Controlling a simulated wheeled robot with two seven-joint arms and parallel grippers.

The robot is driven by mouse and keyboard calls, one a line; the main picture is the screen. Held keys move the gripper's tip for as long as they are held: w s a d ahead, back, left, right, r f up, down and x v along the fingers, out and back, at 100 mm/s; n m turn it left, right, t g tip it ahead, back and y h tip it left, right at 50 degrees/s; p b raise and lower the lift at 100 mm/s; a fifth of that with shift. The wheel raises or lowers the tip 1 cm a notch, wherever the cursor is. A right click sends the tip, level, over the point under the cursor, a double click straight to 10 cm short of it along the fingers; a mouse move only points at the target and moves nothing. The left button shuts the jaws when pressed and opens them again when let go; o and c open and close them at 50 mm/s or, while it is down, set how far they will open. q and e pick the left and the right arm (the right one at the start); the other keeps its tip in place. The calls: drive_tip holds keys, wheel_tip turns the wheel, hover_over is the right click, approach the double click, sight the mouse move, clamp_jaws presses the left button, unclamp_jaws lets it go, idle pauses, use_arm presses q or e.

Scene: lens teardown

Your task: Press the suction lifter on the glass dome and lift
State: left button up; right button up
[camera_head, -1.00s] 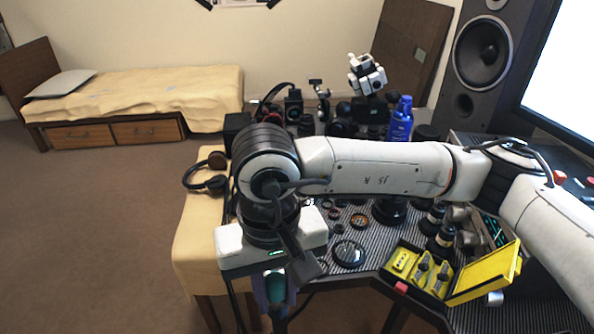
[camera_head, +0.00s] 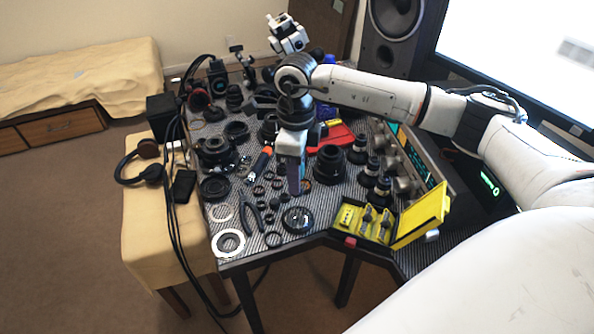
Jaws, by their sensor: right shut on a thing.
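My right gripper (camera_head: 293,180) points down over the middle of the striped table, among the lens parts. Its fingers are shut on what I take to be the suction lifter; the fingers and wrist hide nearly all of it. I cannot tell whether it touches anything below. I cannot single out the glass dome for certain. A dark round lens part with a glassy top (camera_head: 297,220) lies in front of the gripper, and a large black lens barrel (camera_head: 329,164) stands just right of it. My left gripper is not in view.
A yellow open case (camera_head: 425,217) sits at the table's front right. Pale rings (camera_head: 228,243) lie at the front left corner. An orange-handled tool (camera_head: 260,162) lies left of the gripper. Headphones (camera_head: 137,164) and cables are on the left. Parts crowd the table.

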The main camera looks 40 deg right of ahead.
drive_tip(key=shift+d+f, duration=0.15)
drive_tip(key=shift+d, duration=0.05)
drive_tip(key=shift+f+b, duration=0.65)
drive_tip(key=shift+f, duration=0.15)
drive_tip(key=shift+f+b, duration=1.95)
drive_tip(key=shift+f, duration=1.05)
drive_tip(key=shift+f+b, duration=0.55)
drive_tip(key=shift+f, duration=0.1)
